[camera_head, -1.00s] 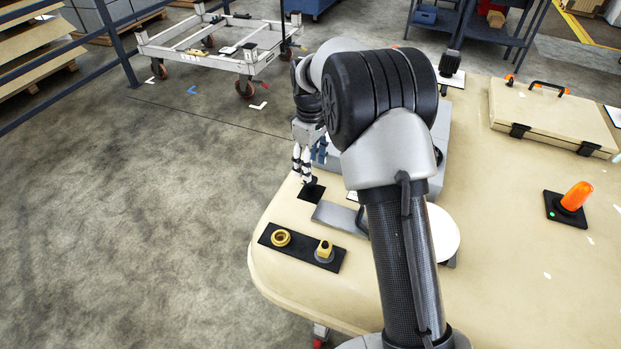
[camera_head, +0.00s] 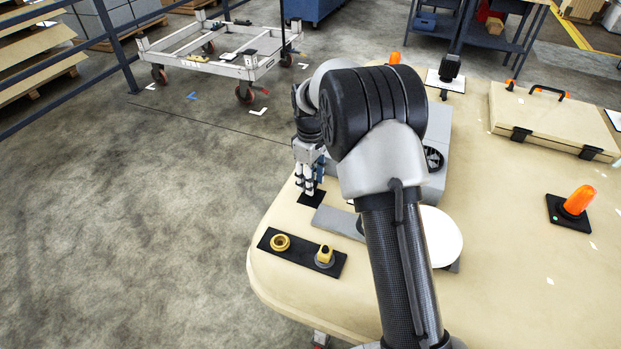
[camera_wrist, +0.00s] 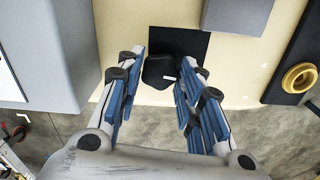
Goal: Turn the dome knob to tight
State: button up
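A dark, rounded knob (camera_wrist: 160,72) with a short white mark on its right side sits on a square black plate (camera_wrist: 186,42) in the wrist view. It appears to be the dome knob. My gripper (camera_wrist: 161,64) is open, its blue-padded fingers spread on either side of the knob; contact cannot be told. In the head view my gripper (camera_head: 311,190) points down over the same black plate (camera_head: 312,199) near the table's left edge. The fingers hide the knob there. No readable tight marking shows.
A grey bar (camera_head: 334,219) lies beside the plate. A black panel (camera_head: 268,236) carries a yellow ring (camera_head: 281,242) and a yellow knob (camera_head: 325,253). A white disc (camera_head: 443,238) and a grey housing (camera_head: 437,135) stand by my arm. Open floor lies left of the table.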

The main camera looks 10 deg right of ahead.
jog(key=c, duration=0.5)
jog(key=shift+m, duration=0.3)
jog(key=m+p, duration=0.2)
jog(key=shift+r+m, duration=0.15)
jog(key=shift+m, duration=0.15)
jog(key=m+p, duration=0.2)
jog(key=m, duration=0.1)
jog(key=shift+m, duration=0.3)
jog(key=m+p, duration=0.1)
jog(key=m, duration=0.3)
jog(key=shift+m+p, duration=0.3)
jog(key=m+p, duration=0.1)
jog(key=m, duration=0.3)
jog(key=shift+m, duration=0.3)
